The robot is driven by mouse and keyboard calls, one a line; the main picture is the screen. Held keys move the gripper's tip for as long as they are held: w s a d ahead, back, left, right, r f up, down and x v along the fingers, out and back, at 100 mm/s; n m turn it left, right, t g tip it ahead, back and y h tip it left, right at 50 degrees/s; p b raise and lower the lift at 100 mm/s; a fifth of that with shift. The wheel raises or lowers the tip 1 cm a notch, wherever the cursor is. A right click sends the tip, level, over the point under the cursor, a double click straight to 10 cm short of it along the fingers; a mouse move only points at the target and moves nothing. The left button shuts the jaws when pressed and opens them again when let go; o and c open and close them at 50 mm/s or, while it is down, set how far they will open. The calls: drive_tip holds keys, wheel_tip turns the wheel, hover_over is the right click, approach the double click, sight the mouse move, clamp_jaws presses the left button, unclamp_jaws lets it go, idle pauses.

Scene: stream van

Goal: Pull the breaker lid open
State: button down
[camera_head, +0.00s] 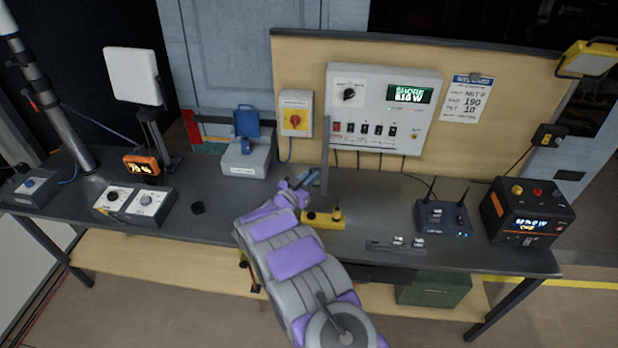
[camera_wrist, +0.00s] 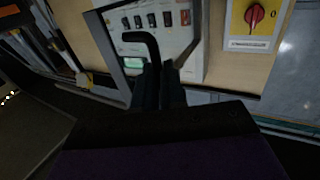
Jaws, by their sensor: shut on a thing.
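The breaker panel (camera_head: 384,105) is a pale grey box on the upright board, with a row of small switches along its lower part. The breaker lid (camera_head: 325,155) shows in the head view as a narrow grey upright strip standing out from the panel's lower left. In the wrist view its dark frame (camera_wrist: 107,42) surrounds the switches (camera_wrist: 152,20). My gripper (camera_head: 303,181) is left of the strip, above the bench. In the wrist view my gripper (camera_wrist: 158,85) is shut on the lid's black hooked handle (camera_wrist: 141,38). The lid's exact angle is hard to tell.
A yellow block (camera_head: 322,219) sits on the bench just below my gripper. A yellow box with a red rotary switch (camera_head: 295,113) is left of the panel. A router (camera_head: 443,217) and a black power unit (camera_head: 527,211) stand to the right.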

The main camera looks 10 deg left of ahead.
drive_tip(key=shift+w+d+r, duration=0.1)
drive_tip(key=shift+r, duration=0.05)
drive_tip(key=c, duration=1.3)
unclamp_jaws()
drive_tip(key=shift+w+f, duration=0.2)
drive_tip(key=shift+o, duration=0.5)
drive_tip(key=shift+s, duration=0.15)
drive_tip(key=shift+s, duration=0.1)
drive_tip(key=v, duration=1.7)
drive_tip(key=shift+p, duration=0.3)
